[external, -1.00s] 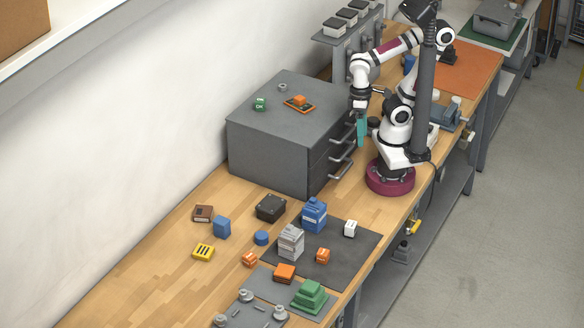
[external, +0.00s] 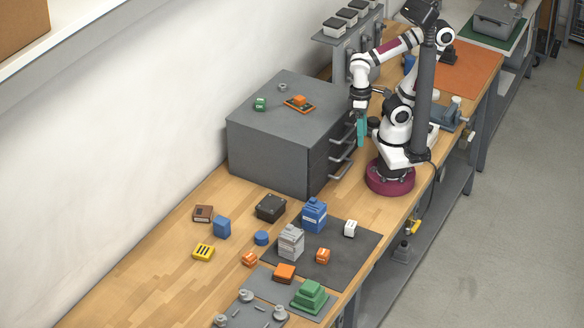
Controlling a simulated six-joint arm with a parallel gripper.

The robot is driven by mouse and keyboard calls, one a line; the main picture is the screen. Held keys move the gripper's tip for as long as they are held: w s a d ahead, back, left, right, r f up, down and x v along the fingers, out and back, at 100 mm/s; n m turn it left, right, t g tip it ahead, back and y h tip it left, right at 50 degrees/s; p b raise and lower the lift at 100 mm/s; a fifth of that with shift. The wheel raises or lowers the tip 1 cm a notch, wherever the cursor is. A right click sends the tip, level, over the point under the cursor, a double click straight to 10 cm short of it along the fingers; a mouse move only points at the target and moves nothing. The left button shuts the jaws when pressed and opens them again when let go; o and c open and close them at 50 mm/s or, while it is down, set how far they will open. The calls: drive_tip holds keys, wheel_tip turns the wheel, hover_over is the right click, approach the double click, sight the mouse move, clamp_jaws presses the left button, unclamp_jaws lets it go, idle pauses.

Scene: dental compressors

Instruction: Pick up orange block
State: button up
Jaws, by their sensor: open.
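Several orange pieces are in view, and I cannot tell which one is the orange block. A small orange block (external: 323,255) sits on the dark grey mat, and another (external: 249,258) lies on the wood to its left. A larger orange block (external: 284,272) sits between them, nearer the front. An orange piece (external: 299,101) lies on top of the grey drawer cabinet. My gripper (external: 361,140), with teal fingers, points down beside the cabinet's drawer side, well apart from all the orange pieces. It is open, and nothing shows in it.
The grey cabinet (external: 262,142) with protruding drawer handles stands between the wall and my arm. On the bench are a blue block (external: 314,215), a grey stack (external: 291,243), a black box (external: 270,207) and a green stepped block (external: 309,296).

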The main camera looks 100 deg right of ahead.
drive_tip(key=w+a+r+n, duration=0.3)
drive_tip(key=w+n, duration=0.1)
drive_tip(key=w, duration=0.4)
drive_tip(key=n+h, duration=0.3)
drive_tip(key=n, duration=0.9)
hover_over(323, 252)
drive_tip(key=w+a, duration=0.1)
drive_tip(key=a, duration=0.1)
wheel_tip(323, 252, down, 9)
drive_tip(key=shift+g, duration=0.4)
drive_tip(key=f, duration=0.5)
drive_tip(key=d+f, duration=0.1)
drive_tip(key=f, duration=0.4)
drive_tip(key=s+d+f, duration=0.1)
drive_tip(key=f, duration=0.4)
clamp_jaws()
